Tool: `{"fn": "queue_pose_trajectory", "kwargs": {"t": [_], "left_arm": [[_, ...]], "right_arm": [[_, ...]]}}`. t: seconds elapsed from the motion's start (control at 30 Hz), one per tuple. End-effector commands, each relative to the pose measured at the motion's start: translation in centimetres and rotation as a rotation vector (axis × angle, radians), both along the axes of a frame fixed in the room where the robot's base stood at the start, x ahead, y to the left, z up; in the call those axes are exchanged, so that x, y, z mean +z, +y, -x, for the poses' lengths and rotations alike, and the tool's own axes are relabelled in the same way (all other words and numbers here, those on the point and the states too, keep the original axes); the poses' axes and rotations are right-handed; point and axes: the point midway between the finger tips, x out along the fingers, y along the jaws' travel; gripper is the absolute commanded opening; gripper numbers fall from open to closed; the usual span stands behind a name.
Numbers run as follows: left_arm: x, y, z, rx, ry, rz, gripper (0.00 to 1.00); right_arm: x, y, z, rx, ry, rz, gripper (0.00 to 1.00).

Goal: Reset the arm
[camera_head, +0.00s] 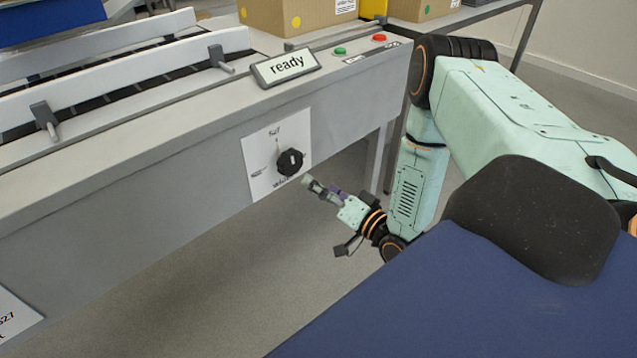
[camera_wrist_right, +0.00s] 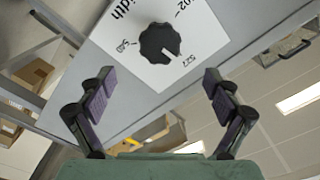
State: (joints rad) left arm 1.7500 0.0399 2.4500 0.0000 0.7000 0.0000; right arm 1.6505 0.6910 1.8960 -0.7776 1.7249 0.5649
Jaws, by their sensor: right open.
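My right arm comes in from the right in the head view. My right gripper (camera_head: 322,190) is near the front panel of the grey machine, just below and right of a black knob (camera_head: 290,162) on a white dial plate (camera_head: 262,178). In the right wrist view, my right gripper (camera_wrist_right: 158,105) is open and empty, its two dark fingers spread wide. The knob (camera_wrist_right: 160,43) is beyond and above the gap between the fingertips, apart from them. My left gripper is not in view.
White guide rails (camera_head: 130,75) run along a conveyor at left. Cardboard boxes (camera_head: 290,14) stand behind. The floor (camera_head: 230,275) below the panel is clear.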

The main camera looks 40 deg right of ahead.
Motion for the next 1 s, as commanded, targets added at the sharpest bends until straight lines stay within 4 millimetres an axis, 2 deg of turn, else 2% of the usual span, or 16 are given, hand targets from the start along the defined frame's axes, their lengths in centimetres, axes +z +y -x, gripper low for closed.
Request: {"fn": "queue_pose_trajectory", "kwargs": {"t": [0.2, 0.33, 0.8, 1.0], "left_arm": [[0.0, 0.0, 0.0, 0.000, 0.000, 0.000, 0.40], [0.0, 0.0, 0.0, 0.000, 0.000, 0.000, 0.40], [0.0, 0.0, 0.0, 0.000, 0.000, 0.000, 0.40], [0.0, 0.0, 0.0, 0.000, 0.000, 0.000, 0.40]], "right_arm": [[0.0, 0.0, -0.2, 0.000, 0.000, 0.000, 0.90], [0.0, 0.2, -1.2, 0.004, -0.002, 0.003, 0.90], [0.0, 0.8, -9.0, 0.004, -0.002, 0.002, 0.90], [0.0, 1.0, -11.4, 0.003, -0.002, 0.002, 0.90]]}}
